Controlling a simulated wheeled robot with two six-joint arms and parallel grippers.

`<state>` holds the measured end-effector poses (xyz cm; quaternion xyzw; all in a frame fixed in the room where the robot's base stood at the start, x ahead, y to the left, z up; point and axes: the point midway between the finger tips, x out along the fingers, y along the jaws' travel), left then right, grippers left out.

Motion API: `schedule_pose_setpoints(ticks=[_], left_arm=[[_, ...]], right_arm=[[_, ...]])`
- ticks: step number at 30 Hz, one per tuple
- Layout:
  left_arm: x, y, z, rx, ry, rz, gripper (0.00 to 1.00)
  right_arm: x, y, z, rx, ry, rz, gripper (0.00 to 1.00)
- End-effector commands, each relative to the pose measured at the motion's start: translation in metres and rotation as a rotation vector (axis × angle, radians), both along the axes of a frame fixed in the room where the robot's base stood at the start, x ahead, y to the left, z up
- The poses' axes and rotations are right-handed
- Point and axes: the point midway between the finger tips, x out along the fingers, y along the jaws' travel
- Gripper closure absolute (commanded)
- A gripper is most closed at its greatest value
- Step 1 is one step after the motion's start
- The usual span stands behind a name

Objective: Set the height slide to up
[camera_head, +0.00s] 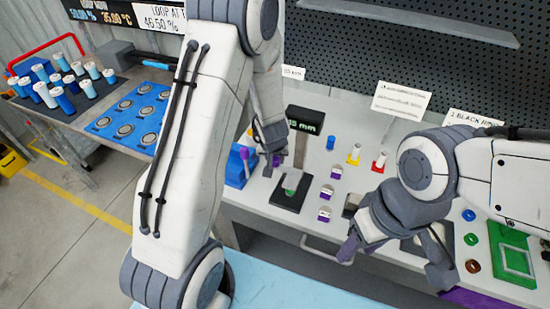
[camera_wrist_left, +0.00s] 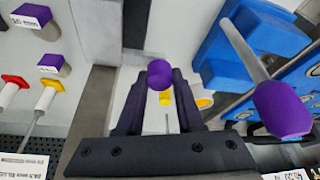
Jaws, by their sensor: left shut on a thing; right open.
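A purple knob (camera_wrist_left: 160,75) sits between the fingertips of my left gripper (camera_wrist_left: 158,95) in the left wrist view. My left gripper (camera_head: 274,153) is shut on it; in the head view a bit of purple shows at its tip, beside the stand with a black display reading "mm" (camera_head: 305,120). I cannot tell for sure whether this knob belongs to the height slide. The slide's track and its up mark are not readable. My right gripper (camera_head: 396,260) is open and empty at the bench's front edge, pointing down.
A blue device with a purple-tipped lever (camera_head: 241,153) stands just left of my left gripper; the lever (camera_wrist_left: 280,108) is close in the wrist view. A pegboard closes the back.

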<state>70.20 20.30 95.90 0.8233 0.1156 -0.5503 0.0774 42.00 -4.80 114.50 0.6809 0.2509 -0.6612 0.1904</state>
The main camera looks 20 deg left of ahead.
Motion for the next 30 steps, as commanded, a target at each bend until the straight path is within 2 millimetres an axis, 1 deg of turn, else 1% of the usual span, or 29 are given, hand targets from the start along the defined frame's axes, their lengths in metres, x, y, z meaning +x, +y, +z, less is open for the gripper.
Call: schedule_pose_setpoints(ticks=[25,28,30], left_arm=[[-0.0002,0.0008,0.0003,0.001,0.0,0.001,1.0],[-0.0003,0.0009,0.0038,0.001,0.0,0.001,1.0],[-0.0003,0.0009,0.0095,0.001,0.0,0.001,1.0]], right_arm=[[0.0,0.0,0.0003,0.0,0.0,0.0,0.5],[0.0,0.0,0.004,0.0,0.0,0.0,0.5],[0.0,0.0,0.0099,0.0,0.0,0.0,0.5]])
